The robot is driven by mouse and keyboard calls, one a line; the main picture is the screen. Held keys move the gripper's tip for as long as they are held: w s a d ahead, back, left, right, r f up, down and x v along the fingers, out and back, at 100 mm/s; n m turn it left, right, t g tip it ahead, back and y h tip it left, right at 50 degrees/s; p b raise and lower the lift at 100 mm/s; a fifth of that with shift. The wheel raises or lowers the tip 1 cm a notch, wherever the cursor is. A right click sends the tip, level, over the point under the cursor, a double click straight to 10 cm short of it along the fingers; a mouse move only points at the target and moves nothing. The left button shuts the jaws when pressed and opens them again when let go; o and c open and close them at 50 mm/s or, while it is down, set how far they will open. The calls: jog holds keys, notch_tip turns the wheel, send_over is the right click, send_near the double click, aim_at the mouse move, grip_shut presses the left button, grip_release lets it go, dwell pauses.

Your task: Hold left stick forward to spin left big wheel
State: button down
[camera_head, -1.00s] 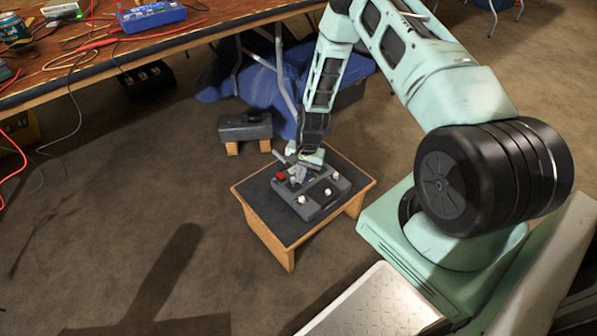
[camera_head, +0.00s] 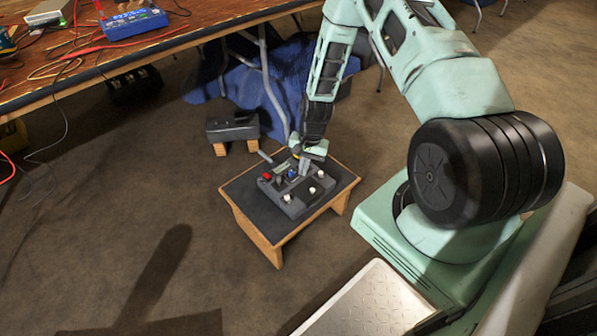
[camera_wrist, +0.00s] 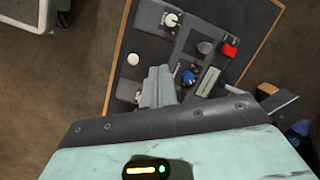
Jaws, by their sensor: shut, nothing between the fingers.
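A grey control box (camera_head: 297,192) sits on a small low table (camera_head: 243,200) with a dark top and wooden legs. It carries white knobs, a red button (camera_head: 266,176) and a blue part (camera_head: 291,173). The wrist view shows the red button (camera_wrist: 230,50), the blue part (camera_wrist: 188,76) and white-topped controls (camera_wrist: 171,19). I cannot tell which control is the left stick. My gripper (camera_head: 304,169) is shut and empty, close over the box's far side. Its fingers (camera_wrist: 158,85) hide part of the box, and contact cannot be told. I cannot identify the left big wheel.
A grey block on wooden feet (camera_head: 232,129) stands behind the low table. A workbench (camera_head: 100,50) with cables and a blue device (camera_head: 136,22) is at upper left. A blue cloth (camera_head: 245,85) lies behind. Brown floor is clear in front and left.

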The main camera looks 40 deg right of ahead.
jog(key=r, duration=0.1)
jog(key=s+r, duration=0.1)
jog(key=r, duration=0.1)
jog(key=d+r+p, duration=0.1)
jog(key=shift+s+r, duration=0.2)
jog(key=shift+r, duration=0.05)
dwell(0.3)
jog(key=a+r+n, duration=0.8)
jog(key=a+r, duration=1)
jog(key=s+a+r+n+h, duration=0.1)
jog(key=s+a+r+n, duration=0.5)
jog(key=s, duration=0.4)
jog(key=s+a+r+n+h, duration=0.1)
jog(key=s+a+r+n, duration=0.35)
jog(key=s+r, duration=0.5)
notch_tip(320, 180, up, 24)
jog(key=s+p, duration=0.1)
jog(key=p, duration=2.4)
jog(key=shift+s, duration=0.4)
jog(key=shift+a, duration=0.15)
